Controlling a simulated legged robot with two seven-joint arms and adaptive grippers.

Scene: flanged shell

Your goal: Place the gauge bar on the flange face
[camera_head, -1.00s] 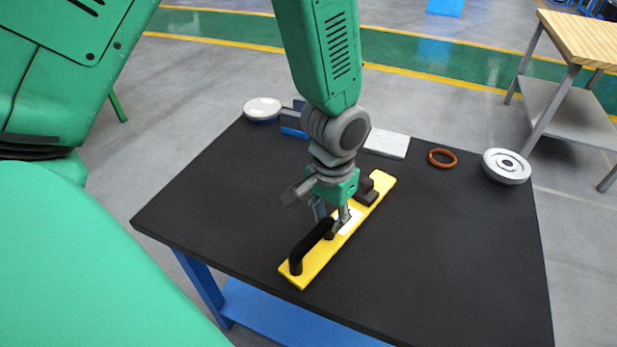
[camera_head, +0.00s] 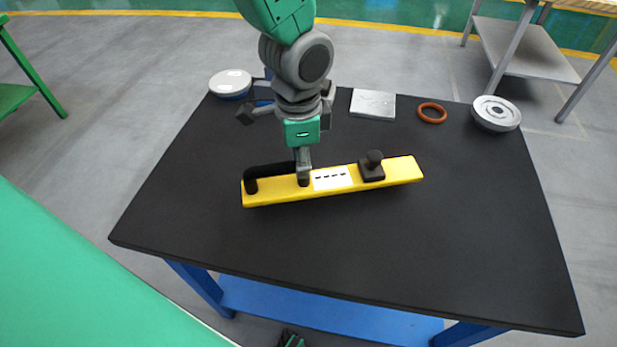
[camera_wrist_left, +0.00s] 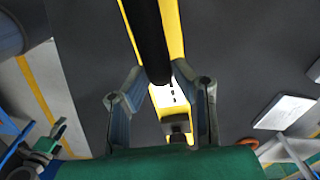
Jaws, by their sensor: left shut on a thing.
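The gauge bar is a long yellow bar (camera_head: 400,170) with a black arched handle at its left end, a white label in the middle and a dark knob on a block toward the right. My left gripper (camera_head: 303,178) points down and is shut on the handle. Its fingers (camera_wrist_left: 160,105) stand on both sides of the black handle in the wrist view, where the yellow bar (camera_wrist_left: 175,35) also shows. I cannot tell whether the bar touches the table. A grey round flanged part (camera_head: 496,113) sits at the table's back right.
The black table top (camera_head: 420,250) is clear in front and right of the bar. Along its back are a white round part (camera_head: 230,82), a pale flat block (camera_head: 373,104) and an orange ring (camera_head: 432,113). A grey side table (camera_head: 525,50) stands behind right.

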